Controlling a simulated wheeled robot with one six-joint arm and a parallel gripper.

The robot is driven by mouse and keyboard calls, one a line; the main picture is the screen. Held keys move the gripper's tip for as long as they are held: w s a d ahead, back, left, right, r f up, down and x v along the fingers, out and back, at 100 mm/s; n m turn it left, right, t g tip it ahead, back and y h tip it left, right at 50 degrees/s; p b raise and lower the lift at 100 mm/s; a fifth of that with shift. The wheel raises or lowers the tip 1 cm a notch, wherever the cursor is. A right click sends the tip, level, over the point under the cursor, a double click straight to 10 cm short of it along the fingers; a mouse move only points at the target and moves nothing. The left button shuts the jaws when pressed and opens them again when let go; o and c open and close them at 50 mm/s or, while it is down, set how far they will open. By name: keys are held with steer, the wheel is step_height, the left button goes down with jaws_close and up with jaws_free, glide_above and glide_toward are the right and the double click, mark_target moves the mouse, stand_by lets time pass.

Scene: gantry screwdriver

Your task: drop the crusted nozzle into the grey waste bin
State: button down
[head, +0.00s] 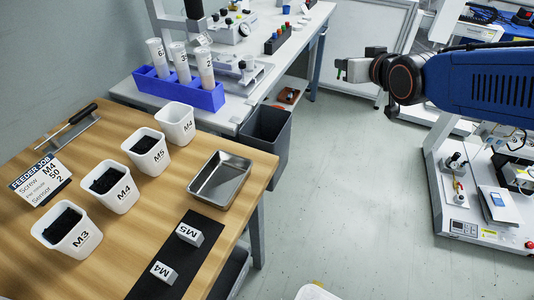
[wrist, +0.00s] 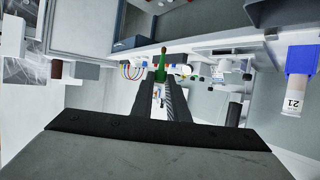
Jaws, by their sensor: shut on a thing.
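My gripper (head: 345,69) is at the upper right of the head view, held out over the open floor, to the right of and apart from the grey waste bin. In the wrist view my gripper (wrist: 161,78) is shut on a small green piece with a brownish tip, which I take to be the crusted nozzle (wrist: 162,61). The nozzle is too small to make out clearly in the head view. The grey waste bin (head: 265,142) stands on the floor between the wooden table and the white bench, its top open. Its inner floor is hidden.
The wooden table (head: 130,240) carries several white screw cups, an empty metal tray (head: 221,181) and a black mat with two labelled blocks. A blue rack (head: 180,92) of tubes stands on the white bench behind. The floor (head: 340,170) right of the bin is clear.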

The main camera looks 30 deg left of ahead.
steer(key=s+a+f+n+g+y, duration=0.2)
steer(key=s+a+n+g, duration=0.1)
steer(key=s+a, duration=1.05)
step_height(320, 180, down, 6)
steer(key=shift+s+d, duration=0.15)
steer(key=shift+d, duration=0.1)
steer(key=c, duration=1.6)
jaws_free()
steer(key=shift+c, duration=0.2)
steer(key=shift+d+r, duration=0.1)
steer(key=v, duration=1.7)
steer(key=shift+d+f, duration=0.2)
steer(key=shift+d, duration=0.1)
steer(key=shift+w+d, duration=0.1)
steer(key=shift+w, duration=0.1)
